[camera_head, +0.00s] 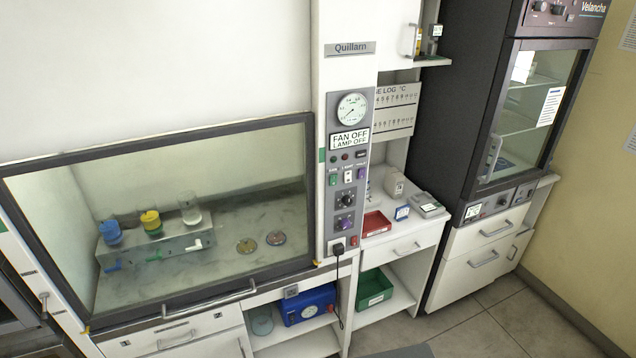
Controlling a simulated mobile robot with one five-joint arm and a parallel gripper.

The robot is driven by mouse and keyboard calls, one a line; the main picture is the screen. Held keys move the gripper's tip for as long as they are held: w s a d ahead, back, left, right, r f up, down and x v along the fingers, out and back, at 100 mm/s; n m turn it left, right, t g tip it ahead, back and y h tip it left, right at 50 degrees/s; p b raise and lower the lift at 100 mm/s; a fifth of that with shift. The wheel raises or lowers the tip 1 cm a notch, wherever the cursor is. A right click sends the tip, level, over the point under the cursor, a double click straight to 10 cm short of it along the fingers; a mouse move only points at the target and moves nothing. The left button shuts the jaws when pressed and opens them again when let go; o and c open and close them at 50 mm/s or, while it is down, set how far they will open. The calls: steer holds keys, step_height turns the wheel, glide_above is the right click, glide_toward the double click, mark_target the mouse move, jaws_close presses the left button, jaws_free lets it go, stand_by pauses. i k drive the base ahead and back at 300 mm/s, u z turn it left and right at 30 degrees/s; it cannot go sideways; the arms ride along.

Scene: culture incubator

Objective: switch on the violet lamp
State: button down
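The cabinet's control panel (346,190) stands upright right of the glass sash. Its sign (349,139) reads "FAN OFF" and "LAMP OFF". Below the sign are small round indicators and a row of three rocker switches: a green one (333,179), a white one (348,176) and a violet one (361,173). Their labels are too small to read surely. A black knob (346,200) and a violet knob (344,224) sit lower. No lit violet lamp shows in the cabinet. My gripper is not in view.
The framed glass sash (200,190) covers a work area with several coloured-top items and two dishes. A black cord (338,290) hangs below the panel. A red tray (376,223) and drawer unit (400,248) stand right of it. Tiled floor (480,325) is clear at lower right.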

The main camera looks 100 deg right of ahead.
mark_target(360, 174)
steer(key=z, duration=0.05)
steer(key=i, duration=0.45)
steer(key=z, duration=2.95)
